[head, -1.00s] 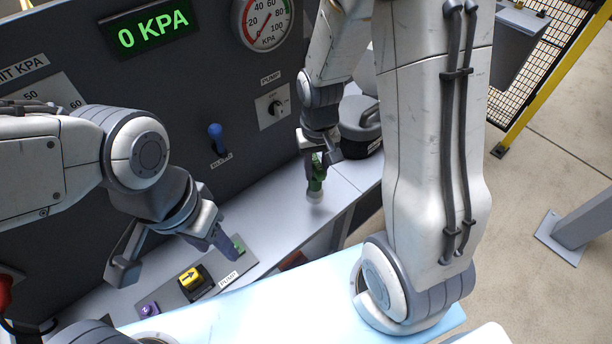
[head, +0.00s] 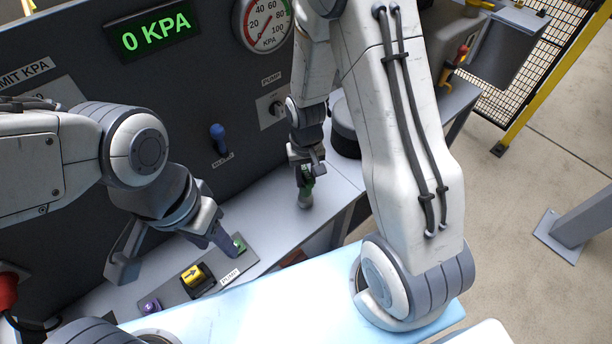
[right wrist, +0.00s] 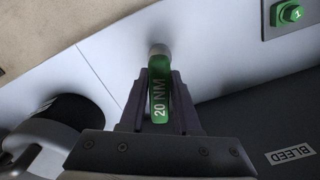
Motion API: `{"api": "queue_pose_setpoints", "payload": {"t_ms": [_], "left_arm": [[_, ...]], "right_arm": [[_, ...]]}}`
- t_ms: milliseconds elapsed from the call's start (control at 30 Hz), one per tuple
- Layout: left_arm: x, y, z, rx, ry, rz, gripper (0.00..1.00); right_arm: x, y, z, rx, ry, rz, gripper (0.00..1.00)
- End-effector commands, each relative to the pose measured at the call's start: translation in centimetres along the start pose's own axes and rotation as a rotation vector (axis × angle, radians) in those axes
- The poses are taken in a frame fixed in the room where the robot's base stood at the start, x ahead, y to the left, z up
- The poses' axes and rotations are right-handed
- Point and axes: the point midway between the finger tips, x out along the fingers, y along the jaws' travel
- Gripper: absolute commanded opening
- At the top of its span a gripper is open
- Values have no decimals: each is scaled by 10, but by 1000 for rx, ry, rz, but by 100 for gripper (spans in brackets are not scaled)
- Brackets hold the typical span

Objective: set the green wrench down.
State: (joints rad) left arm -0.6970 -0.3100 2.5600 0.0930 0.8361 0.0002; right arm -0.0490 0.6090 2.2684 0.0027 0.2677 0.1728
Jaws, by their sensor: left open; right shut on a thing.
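The green wrench (head: 306,190) is in my right gripper (head: 305,178), over the grey shelf (head: 268,215) in the head view. Its lower end, a grey tip, is at or just above the shelf; I cannot tell if it touches. In the right wrist view the green wrench (right wrist: 159,92) shows "20 NM" and sits between both fingers of the right gripper (right wrist: 160,100). The rest of the wrench is hidden by the gripper. My left gripper (head: 180,258) is open and empty, with one finger close to the green button (head: 239,244).
The dark panel behind carries a 0 KPA display (head: 152,34), a gauge (head: 266,22), a pump knob (head: 276,107) and a blue-tipped lever (head: 218,138). A yellow switch (head: 196,277) and purple button (head: 151,306) sit at the front.

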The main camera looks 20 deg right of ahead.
Motion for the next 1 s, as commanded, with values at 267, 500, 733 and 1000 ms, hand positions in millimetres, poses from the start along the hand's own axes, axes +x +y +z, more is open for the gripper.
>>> {"api": "queue_pose_setpoints", "payload": {"t_ms": [267, 500, 733, 1000], "left_arm": [[0, 0, 0, 0, 0, 0, 50], [-1, 0, 0, 0, 0, 0, 50], [4, 0, 0, 0, 0, 0, 50], [8, -1, 0, 0, 0, 0, 50]], "right_arm": [[0, 0, 0, 0, -1, 0, 61], [-6, 0, -1, 0, 2, 0, 61], [-44, 0, -2, 0, 8, -1, 61], [-99, 0, -1, 0, 6, -1, 61]]}}
